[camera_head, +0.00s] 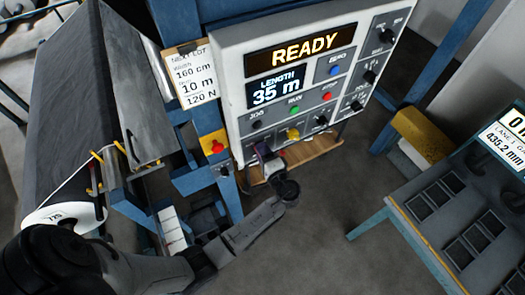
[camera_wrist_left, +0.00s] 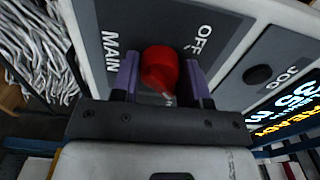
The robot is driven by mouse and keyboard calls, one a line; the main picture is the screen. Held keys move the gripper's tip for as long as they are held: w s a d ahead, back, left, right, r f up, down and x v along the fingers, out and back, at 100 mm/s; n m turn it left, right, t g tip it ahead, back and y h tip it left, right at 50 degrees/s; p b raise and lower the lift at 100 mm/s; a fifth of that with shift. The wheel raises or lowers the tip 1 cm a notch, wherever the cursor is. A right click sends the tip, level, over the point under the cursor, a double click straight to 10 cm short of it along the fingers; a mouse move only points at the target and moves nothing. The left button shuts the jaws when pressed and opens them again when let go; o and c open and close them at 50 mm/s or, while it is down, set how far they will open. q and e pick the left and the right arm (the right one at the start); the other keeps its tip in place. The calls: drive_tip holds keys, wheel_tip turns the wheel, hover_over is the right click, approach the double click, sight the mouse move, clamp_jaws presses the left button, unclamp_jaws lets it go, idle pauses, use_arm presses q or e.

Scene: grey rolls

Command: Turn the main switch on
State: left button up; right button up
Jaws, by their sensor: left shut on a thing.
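The main switch is a red knob (camera_wrist_left: 158,66) on a dark plate marked MAIN and OFF in the left wrist view. A pale mark shows on its lower edge; I cannot tell for sure which position it points at. My left gripper (camera_wrist_left: 162,82) is shut on the knob, one finger on each side. In the head view the left gripper (camera_head: 266,158) is at the lower left corner of the white control panel (camera_head: 232,88), where it mostly hides the switch. My right gripper is not in view.
The panel's displays (camera_head: 300,50) are lit and read READY and LENGTH 35 m. Several coloured buttons and dark knobs sit beside them. A red button on a yellow box (camera_head: 215,146) is left of the gripper.

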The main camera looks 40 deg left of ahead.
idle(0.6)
use_arm(q)
drive_tip(key=o, duration=0.9)
drive_tip(key=shift+d, duration=0.25)
drive_tip(key=shift+b+v, duration=1.25)
drive_tip(key=shift+v, duration=2.3)
